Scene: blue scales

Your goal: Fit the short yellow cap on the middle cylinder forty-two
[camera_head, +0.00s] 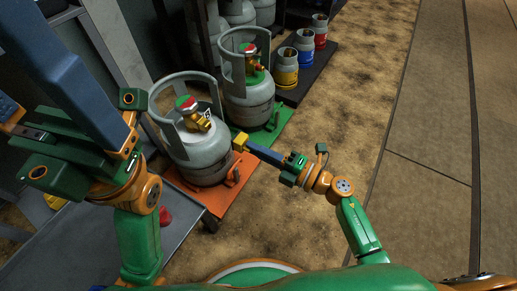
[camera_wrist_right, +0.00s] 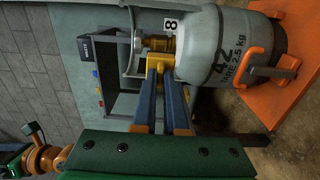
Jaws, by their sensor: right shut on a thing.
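My right gripper (camera_head: 243,146) is shut on a small yellow cap (camera_head: 240,141), just right of the grey cylinder forty-two (camera_head: 198,158) in the head view. In the right wrist view the cap (camera_wrist_right: 158,66) sits between the blue fingertips, overlapping the brass valve (camera_wrist_right: 158,45); I cannot tell whether they touch. The cylinder (camera_wrist_right: 232,45) there reads 42 and "TARE 2.5 kg". It stands upright on an orange scale (camera_head: 217,201), its valve (camera_head: 199,120) inside the collar. My left gripper (camera_head: 70,85) is large at left; its fingertips are not clear.
A second grey cylinder (camera_head: 250,102) stands on a green scale (camera_head: 272,134) behind. Small yellow (camera_head: 286,75), blue (camera_head: 304,57) and red (camera_head: 320,40) cylinders stand on a dark platform. A grey cart (camera_head: 120,235) is at lower left. Bare floor lies to the right.

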